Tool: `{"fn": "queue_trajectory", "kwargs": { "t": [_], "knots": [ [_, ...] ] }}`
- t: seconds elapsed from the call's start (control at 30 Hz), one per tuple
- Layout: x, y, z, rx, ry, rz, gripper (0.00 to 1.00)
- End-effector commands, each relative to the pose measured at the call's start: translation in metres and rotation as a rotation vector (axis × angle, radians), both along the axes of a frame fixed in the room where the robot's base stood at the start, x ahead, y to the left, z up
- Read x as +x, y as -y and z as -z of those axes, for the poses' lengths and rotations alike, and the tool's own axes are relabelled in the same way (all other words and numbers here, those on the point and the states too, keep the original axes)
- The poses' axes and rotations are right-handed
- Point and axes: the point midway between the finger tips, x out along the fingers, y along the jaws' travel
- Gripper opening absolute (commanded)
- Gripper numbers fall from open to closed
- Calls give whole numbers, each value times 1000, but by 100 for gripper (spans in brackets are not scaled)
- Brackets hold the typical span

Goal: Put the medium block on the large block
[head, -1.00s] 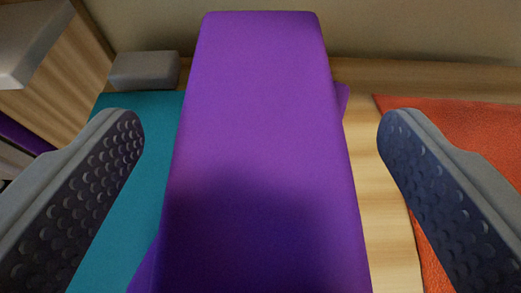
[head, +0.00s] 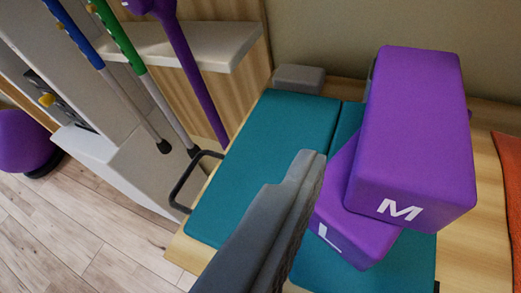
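The purple medium block (head: 415,130), marked M, lies on top of the purple large block (head: 345,225), marked L. The medium block is turned at an angle to the large one and hides much of its top. The large block rests on a teal mat (head: 270,140). One grey finger of my gripper (head: 290,195) shows left of the blocks, with a thin strip of its dark studded pad on the right side. The other finger is not visible. No finger is seen gripping a block.
A small grey block (head: 299,78) lies at the mat's back edge. Poles with blue (head: 72,33), green (head: 118,38) and purple (head: 190,60) parts lean in a rack at left. An orange cloth (head: 511,170) is at right. A purple ball (head: 22,140) is on the floor.

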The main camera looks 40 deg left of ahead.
Motion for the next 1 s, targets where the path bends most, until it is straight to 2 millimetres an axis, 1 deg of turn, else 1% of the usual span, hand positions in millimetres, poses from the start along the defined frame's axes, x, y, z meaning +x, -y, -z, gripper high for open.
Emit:
{"fn": "queue_trajectory", "kwargs": {
  "t": [0.13, 0.2, 0.27, 0.37, 0.47, 0.5, 0.57, 0.7, 0.77, 0.8, 1.0],
  "knots": [
    [0, 0, 0, 0, 1, 0, 83],
    [-4, 0, -4, 0, 6, 0, 83],
    [-10, 0, -9, 0, 15, 0, 83],
    [-29, 0, -26, 0, 42, 1, 83],
    [-56, 0, -46, 0, 78, 2, 83],
    [-68, 0, -54, 0, 93, 2, 83],
    [-85, 0, -65, -1, 114, 2, 83],
    [-126, 0, -89, 0, 165, 2, 83],
    [-144, 0, -98, 0, 187, 2, 83],
    [-156, 0, -103, 0, 201, 2, 83],
    [-215, -1, -125, 0, 273, 0, 83]
  ]
}}
